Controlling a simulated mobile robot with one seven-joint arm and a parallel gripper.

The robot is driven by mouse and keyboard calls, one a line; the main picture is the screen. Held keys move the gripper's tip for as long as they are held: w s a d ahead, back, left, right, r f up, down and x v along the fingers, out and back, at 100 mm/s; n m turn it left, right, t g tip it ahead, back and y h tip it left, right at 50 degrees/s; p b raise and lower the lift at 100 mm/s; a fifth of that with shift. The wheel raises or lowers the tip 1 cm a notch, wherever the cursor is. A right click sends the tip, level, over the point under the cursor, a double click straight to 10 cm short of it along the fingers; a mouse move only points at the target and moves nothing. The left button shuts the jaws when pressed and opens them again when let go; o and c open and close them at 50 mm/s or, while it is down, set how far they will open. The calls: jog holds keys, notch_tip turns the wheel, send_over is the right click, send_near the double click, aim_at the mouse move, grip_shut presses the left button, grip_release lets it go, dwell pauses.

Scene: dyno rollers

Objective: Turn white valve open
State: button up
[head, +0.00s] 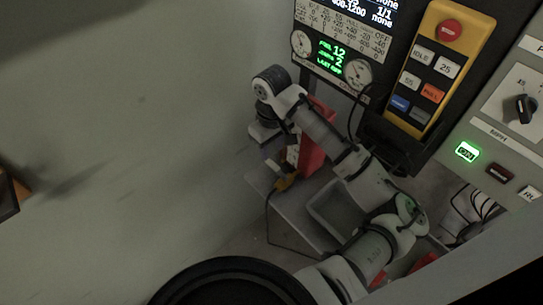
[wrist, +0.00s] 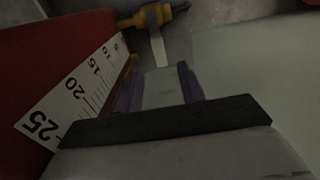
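The white valve handle (wrist: 158,45) shows in the wrist view as a narrow pale lever below a yellow fitting (wrist: 155,15). The yellow fitting also shows in the head view (head: 287,182), beside a red block; the lever is too small to make out there. My gripper (wrist: 158,70) has its two purple fingers apart, with a pale surface visible between them. The lever's lower end is near the gap between the fingertips; I cannot tell whether they touch. In the head view my gripper (head: 274,160) is small and dark, just above the fitting.
A red block (head: 312,140) stands right of my gripper; its white scale (wrist: 75,95) is close on the left in the wrist view. A grey bin (head: 335,212) is beside the fitting. Control panels (head: 440,70) fill the upper right. The grey floor at left is open.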

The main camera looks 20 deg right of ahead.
aim_at(272, 164)
jog(key=shift+f+p, duration=0.35)
jog(key=shift+f, duration=2.45)
grip_shut()
